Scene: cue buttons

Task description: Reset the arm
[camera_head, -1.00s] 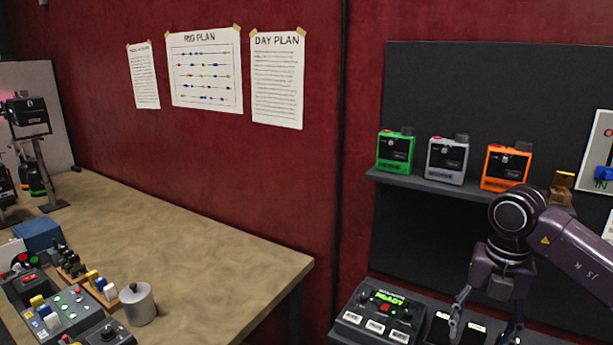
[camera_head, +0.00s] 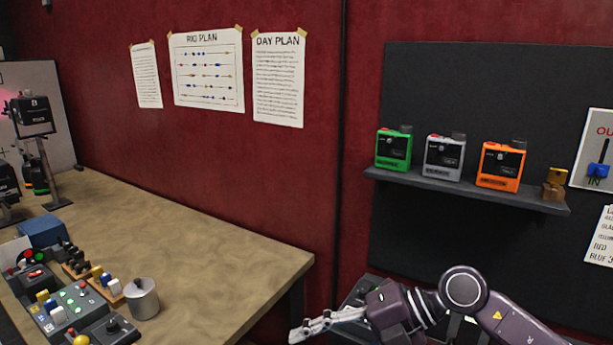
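My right arm comes in from the lower right, and its dark purple gripper (camera_head: 302,332) points left, low in front of the gap between the wooden table and the black console. The pale fingers are seen side-on and overlap, so I cannot tell whether they are open or shut. Nothing is seen held in them. The black console (camera_head: 352,297) is mostly hidden behind the arm. My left gripper is not in view.
A wooden table (camera_head: 210,240) at left holds a button panel (camera_head: 72,312), a grey canister (camera_head: 141,299) and a blue box (camera_head: 41,233). Green (camera_head: 393,150), grey (camera_head: 443,158) and orange (camera_head: 500,166) boxes stand on a shelf (camera_head: 465,190). A blue-handled switch (camera_head: 598,171) is at right.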

